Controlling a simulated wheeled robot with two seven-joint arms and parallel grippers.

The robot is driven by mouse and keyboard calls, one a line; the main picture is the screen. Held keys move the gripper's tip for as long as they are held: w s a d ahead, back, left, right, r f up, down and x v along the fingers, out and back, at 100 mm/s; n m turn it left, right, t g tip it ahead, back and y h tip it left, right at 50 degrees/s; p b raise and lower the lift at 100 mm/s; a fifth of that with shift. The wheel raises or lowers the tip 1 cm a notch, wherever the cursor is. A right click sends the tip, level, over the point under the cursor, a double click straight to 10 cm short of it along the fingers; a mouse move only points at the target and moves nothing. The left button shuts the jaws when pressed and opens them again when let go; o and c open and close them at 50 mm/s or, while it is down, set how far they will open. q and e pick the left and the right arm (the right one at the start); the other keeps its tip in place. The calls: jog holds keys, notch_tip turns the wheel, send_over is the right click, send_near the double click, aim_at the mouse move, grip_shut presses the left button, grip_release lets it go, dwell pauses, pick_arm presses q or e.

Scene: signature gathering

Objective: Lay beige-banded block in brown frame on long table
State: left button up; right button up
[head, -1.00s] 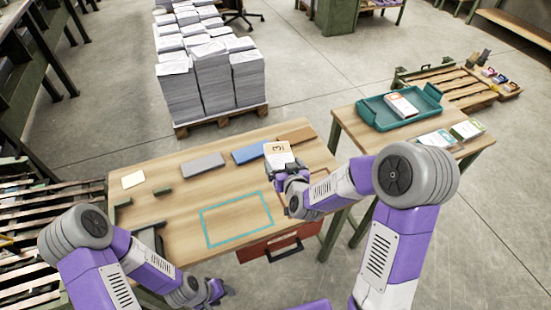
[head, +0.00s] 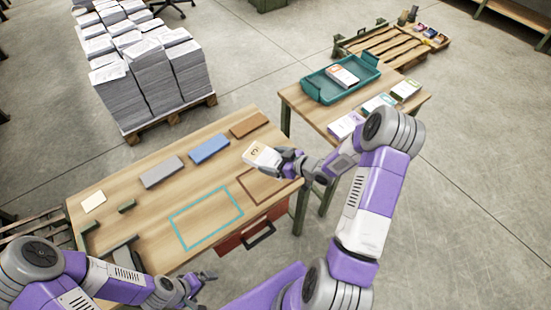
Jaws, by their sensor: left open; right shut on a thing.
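The beige-banded block (head: 261,156) is white with a beige band and a dark mark. My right gripper (head: 280,161) is shut on it and holds it tilted over the right part of the long table (head: 160,205). The brown frame (head: 247,192) is a thin outline on the table's right front part, just below the block in the picture. My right gripper and arm hide part of its right and upper side. My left gripper (head: 207,283) is open and empty, in front of the table's near edge.
A teal outline (head: 206,217) lies left of the brown frame. Grey (head: 161,171), blue (head: 209,148) and brown (head: 249,124) bars line the back. A side table (head: 300,100) holds a teal tray (head: 312,91) and several banded blocks. A red drawer (head: 235,241) hangs under the front edge.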

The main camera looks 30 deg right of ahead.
jog(key=shift+s+d+f, duration=0.2)
jog(key=shift+s+f, duration=0.1)
notch_tip(320, 180, down, 7)
jog(key=b, duration=0.5)
jog(key=shift+r+b, duration=0.2)
jog(key=shift+b, duration=0.15)
jog(key=shift+f+b, duration=0.5)
jog(key=shift+f, duration=0.1)
jog(key=o, duration=1)
jog(key=shift+s, duration=0.1)
jog(key=p+v, duration=0.2)
jog(key=v, duration=0.5)
jog(key=shift+s+d+r, duration=0.1)
jog(key=shift+d+r, duration=0.05)
jog(key=shift+d, duration=0.05)
